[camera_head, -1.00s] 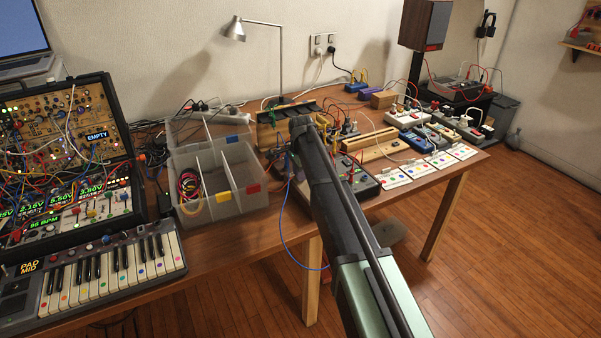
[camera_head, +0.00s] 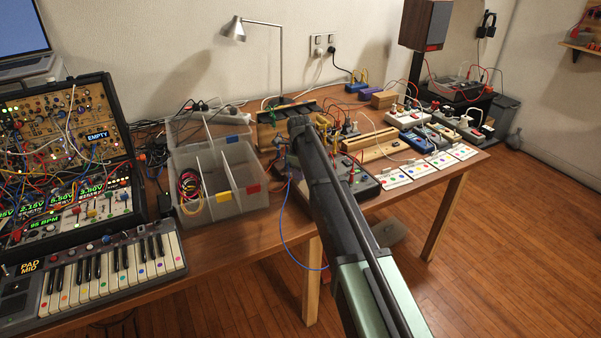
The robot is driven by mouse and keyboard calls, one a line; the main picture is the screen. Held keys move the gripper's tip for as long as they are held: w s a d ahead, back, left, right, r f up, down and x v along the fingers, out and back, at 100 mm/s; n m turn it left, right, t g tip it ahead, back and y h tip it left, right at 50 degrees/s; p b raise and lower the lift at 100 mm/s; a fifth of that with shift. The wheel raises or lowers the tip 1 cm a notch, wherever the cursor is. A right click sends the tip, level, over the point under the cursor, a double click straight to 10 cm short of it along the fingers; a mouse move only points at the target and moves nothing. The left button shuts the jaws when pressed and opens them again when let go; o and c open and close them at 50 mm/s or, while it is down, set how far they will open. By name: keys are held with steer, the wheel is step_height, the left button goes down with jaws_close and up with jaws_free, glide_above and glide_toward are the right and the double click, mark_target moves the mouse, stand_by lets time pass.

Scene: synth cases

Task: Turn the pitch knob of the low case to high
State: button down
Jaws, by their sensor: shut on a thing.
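The low case (camera_head: 367,187) is a dark, flat panel with red leads and small controls, on the front of the bench behind my arm. My arm crosses the picture from the lower right and covers the middle of this case. My gripper is hidden behind my arm, so its jaws and anything between them do not show. The pitch knob cannot be made out, and its setting cannot be read.
A clear divided bin (camera_head: 240,196) with cables stands left of the case. A synth case (camera_head: 70,150) and a keyboard (camera_head: 100,272) are farther left. Printed cards (camera_head: 418,169) and a wooden rail (camera_head: 375,145) lie to the right. A blue cable (camera_head: 283,240) hangs over the bench edge.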

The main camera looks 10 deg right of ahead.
steer(key=shift+m, duration=0.5)
steer(key=c, duration=1)
jaws_free()
step_height(320, 180, up, 11)
steer(key=p, duration=1.1)
steer(key=shift+s+a, duration=0.1)
steer(key=shift+s, duration=0.05)
steer(key=shift+f, duration=0.1)
